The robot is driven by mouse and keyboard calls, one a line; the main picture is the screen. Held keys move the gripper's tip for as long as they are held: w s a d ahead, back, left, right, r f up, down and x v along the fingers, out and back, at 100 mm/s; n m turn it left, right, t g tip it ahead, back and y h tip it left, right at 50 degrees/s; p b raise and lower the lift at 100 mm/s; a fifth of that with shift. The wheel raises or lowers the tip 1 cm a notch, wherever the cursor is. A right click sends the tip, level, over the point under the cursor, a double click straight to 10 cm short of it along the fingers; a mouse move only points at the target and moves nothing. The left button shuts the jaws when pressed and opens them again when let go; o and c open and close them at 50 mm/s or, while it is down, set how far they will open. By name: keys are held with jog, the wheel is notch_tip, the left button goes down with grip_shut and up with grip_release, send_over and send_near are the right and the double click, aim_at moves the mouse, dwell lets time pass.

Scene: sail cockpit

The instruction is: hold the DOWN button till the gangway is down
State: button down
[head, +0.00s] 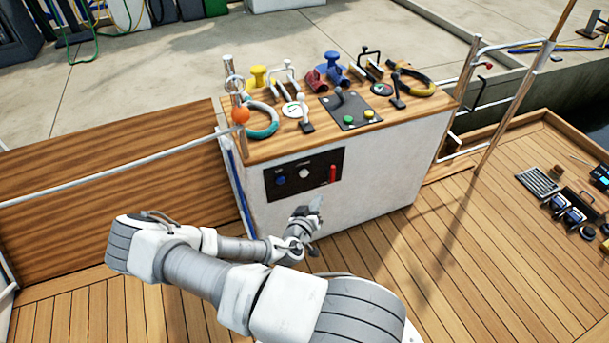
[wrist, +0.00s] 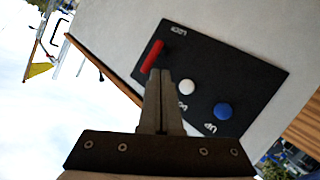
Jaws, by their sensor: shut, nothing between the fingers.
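A black control panel (head: 318,186) is set in the white front face of the console. It carries a blue button (head: 281,181), a white button (head: 304,173) and an upright red lever (head: 333,174). In the wrist view the blue button (wrist: 223,111) is by the label UP, the white button (wrist: 187,87) is by a partly hidden label starting DO, and the red lever (wrist: 152,56) is near LOCK. My gripper (head: 317,201) is shut and empty, in front of the console just below the panel. In the wrist view its fingertips (wrist: 161,76) appear between the red lever and the white button. I cannot identify the gangway.
Loose gear (head: 571,212) lies at right. Deck (head: 440,270) between is clear.

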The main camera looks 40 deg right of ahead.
aim_at(304, 173)
jog(key=w+d+b, duration=0.1)
jog(key=w+b, duration=0.1)
jog(key=w, duration=0.5)
jog(key=shift+w+d, duration=0.25)
jog(key=shift+d, duration=0.15)
dwell(1.7)
jog(key=shift+w+d+b, duration=0.1)
jog(key=shift+w+b, duration=0.25)
jog(key=shift+w, duration=0.05)
